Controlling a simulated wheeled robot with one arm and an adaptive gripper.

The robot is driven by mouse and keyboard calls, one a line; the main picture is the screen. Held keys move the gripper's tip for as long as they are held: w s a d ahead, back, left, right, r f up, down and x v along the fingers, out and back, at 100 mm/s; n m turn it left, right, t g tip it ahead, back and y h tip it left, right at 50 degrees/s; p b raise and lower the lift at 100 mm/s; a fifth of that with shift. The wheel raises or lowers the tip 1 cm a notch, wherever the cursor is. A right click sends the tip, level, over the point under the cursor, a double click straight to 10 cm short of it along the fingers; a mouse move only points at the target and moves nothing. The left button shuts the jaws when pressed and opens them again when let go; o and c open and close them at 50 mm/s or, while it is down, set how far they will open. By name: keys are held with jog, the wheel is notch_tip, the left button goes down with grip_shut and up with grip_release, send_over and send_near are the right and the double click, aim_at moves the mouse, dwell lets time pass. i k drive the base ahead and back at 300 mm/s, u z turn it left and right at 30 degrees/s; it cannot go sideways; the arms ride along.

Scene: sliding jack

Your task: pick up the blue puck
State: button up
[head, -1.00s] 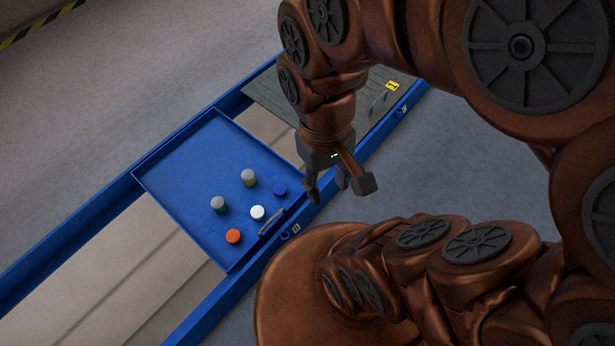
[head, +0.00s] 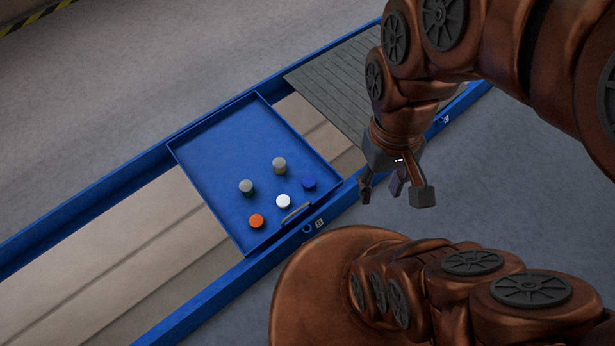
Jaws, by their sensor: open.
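The blue puck (head: 309,184) lies on the blue sliding tray (head: 225,150), near its right edge and handle. It is a little darker than the tray. My gripper (head: 395,192) is open and empty. In the picture it hangs to the right of the tray and the blue puck, over or beyond the trough's near rail, with its fingers pointing down. Its height above the floor cannot be told exactly. Nothing hides the blue puck.
A white puck (head: 283,201) and an orange puck (head: 256,221) lie near the blue one. Two grey-topped cylinders (head: 279,165) (head: 246,187) stand behind them. A handle (head: 296,213) sits at the tray's near edge. The blue rail (head: 213,294) borders the trough.

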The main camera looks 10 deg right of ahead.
aim_at(309, 183)
jog(key=z, duration=0.95)
jog(key=i, duration=0.55)
jog(key=u, duration=3.4)
